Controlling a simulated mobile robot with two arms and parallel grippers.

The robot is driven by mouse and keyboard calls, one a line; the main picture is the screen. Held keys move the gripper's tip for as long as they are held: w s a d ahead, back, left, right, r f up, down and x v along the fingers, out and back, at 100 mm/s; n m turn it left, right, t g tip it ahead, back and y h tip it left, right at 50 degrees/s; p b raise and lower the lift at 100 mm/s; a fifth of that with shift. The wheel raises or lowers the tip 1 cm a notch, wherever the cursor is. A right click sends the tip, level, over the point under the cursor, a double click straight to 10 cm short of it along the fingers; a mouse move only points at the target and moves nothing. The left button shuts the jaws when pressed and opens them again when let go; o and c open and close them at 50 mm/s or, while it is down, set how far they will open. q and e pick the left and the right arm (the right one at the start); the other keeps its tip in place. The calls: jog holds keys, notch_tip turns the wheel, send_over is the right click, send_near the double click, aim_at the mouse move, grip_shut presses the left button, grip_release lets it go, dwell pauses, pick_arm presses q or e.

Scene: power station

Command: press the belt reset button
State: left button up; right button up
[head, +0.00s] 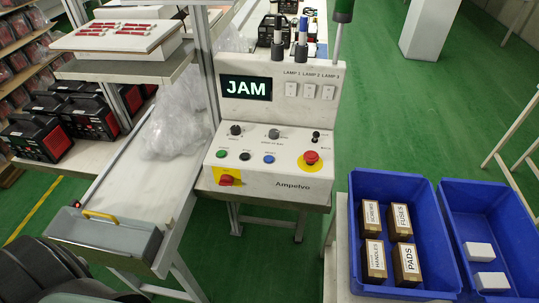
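The white control console (290,185) marked "Ampelvo" stands in the middle of the head view. Its display (246,88) reads "JAM". A row on its sloped panel holds a green button (221,154), a black button (245,156) and a blue button (269,159). The small labels above them are hard to read; the one at the blue button looks like "RESET". A red mushroom button (311,157) on a yellow plate is to the right, and a red switch (228,180) on yellow is at the lower left. Neither gripper shows, and nothing covers the buttons.
A belt (150,175) left of the console carries crumpled clear plastic (180,120). A grey box (105,238) with a yellow handle is at the belt's near end. Blue bins (354,230) with boxes stand at the right. Green floor (420,110) is open behind them.

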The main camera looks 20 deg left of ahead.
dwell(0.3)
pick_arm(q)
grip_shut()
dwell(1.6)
